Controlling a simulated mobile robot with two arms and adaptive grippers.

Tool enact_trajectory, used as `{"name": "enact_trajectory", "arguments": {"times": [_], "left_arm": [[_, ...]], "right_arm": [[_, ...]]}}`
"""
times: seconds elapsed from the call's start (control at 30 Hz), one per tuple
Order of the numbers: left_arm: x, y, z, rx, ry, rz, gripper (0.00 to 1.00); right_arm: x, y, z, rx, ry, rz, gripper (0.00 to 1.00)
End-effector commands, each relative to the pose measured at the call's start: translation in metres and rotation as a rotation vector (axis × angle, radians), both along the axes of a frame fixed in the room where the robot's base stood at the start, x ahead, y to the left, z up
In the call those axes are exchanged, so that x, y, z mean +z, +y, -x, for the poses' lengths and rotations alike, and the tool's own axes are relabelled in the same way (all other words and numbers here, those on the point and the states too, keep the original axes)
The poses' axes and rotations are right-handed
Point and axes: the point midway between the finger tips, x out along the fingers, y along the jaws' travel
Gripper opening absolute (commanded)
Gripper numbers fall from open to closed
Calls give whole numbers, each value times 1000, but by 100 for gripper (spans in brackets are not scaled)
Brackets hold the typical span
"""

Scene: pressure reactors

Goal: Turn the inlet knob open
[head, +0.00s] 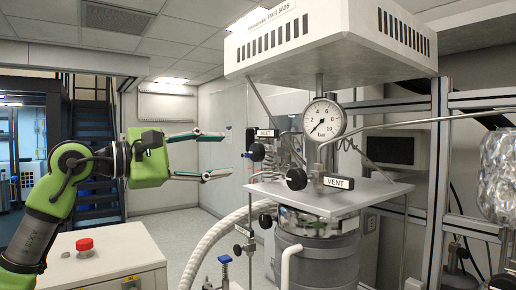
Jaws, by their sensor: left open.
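The inlet knob (257,152) is a small black round knob just below the INLET label (266,133), on the left side of the reactor head. My left gripper (226,153) comes in from the left at about the knob's height in the picture. Its two fingers are spread, with nothing between them. A visible gap separates the fingertips from the knob in the picture; the depth between them is hard to judge. The knob's turn position cannot be told.
The black vent knob (296,179) is right of and below the inlet knob, beside the VENT label (338,183). A pressure gauge (324,118) stands above the plate (375,190). A white box with a red button (84,244) stands below my left arm. A pale hose (215,235) curves below the gripper.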

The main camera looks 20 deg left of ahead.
Motion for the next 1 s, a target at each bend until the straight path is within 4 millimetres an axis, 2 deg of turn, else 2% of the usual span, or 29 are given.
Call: {"name": "enact_trajectory", "arguments": {"times": [0.03,0.2,0.43,0.63,0.9,0.93,1.0], "left_arm": [[4,-9,-9,-5,4,2,47],[4,-32,-39,-5,4,2,47],[3,-55,-69,-4,4,4,47],[1,-63,-81,-2,2,4,47],[0,-64,-82,-1,2,3,47],[0,-64,-82,-1,2,3,44],[0,-64,-82,-1,2,3,26]], "right_arm": [[10,1,2,0,2,-2,40],[26,3,3,-1,4,-3,40],[41,4,0,-1,1,-4,40],[46,4,-1,-1,0,-4,40],[45,4,-2,-1,-2,-5,40],[45,4,-3,-1,-3,-5,40],[45,4,-3,-1,-3,-5,40]]}}
